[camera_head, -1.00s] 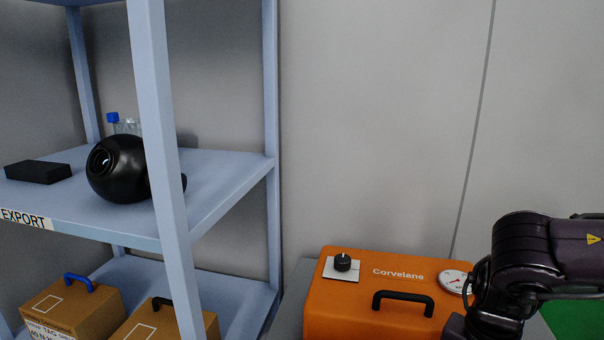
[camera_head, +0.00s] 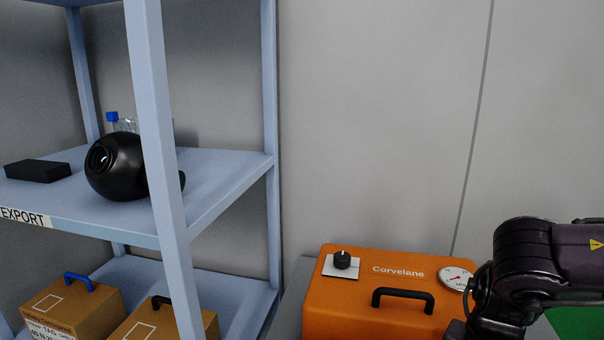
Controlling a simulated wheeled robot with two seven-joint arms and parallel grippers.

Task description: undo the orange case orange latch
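The orange case (camera_head: 345,305) stands at the bottom of the head view, right of the shelf. Its top carries the label "Corvelane", a black handle, a black knob on a white plate (camera_head: 341,267) and a round white gauge (camera_head: 455,279). No orange latch can be made out; the case's lower front is cut off by the frame's bottom edge. My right arm comes in from the right and covers the case's right end. Its gripper is below the frame. My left gripper is not in view.
A blue-grey shelf (camera_head: 215,205) fills the left side, with a black round object (camera_head: 115,168), a black box (camera_head: 38,171) and a blue-capped bottle on it. Two brown boxes with handles stand on its lower level. A grey wall is behind; something green lies at lower right.

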